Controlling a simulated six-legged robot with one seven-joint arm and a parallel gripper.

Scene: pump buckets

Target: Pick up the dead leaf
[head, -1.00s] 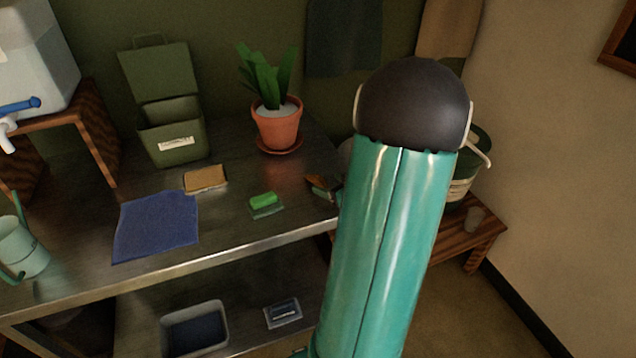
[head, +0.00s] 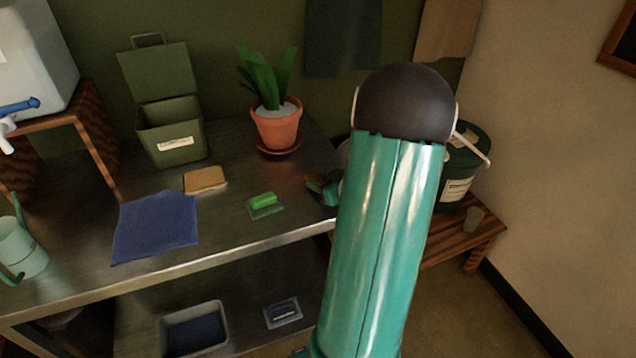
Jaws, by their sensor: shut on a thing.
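My gripper (head: 318,189) shows at the right end of the metal bench, just left of my teal arm. It is small in view and partly hidden by the arm. The dead leaf (head: 311,180) is a small brown patch at the fingertips, and the gripper is shut on it. Most of the leaf is covered by the fingers. I cannot tell whether it still touches the bench top.
A potted plant (head: 276,125) on a saucer stands behind the gripper. A green brush (head: 264,205), a sponge (head: 205,180), a blue cloth (head: 155,226) and an open green bin (head: 171,140) are to the left. A dark green bucket (head: 462,175) stands on a low wooden bench at right.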

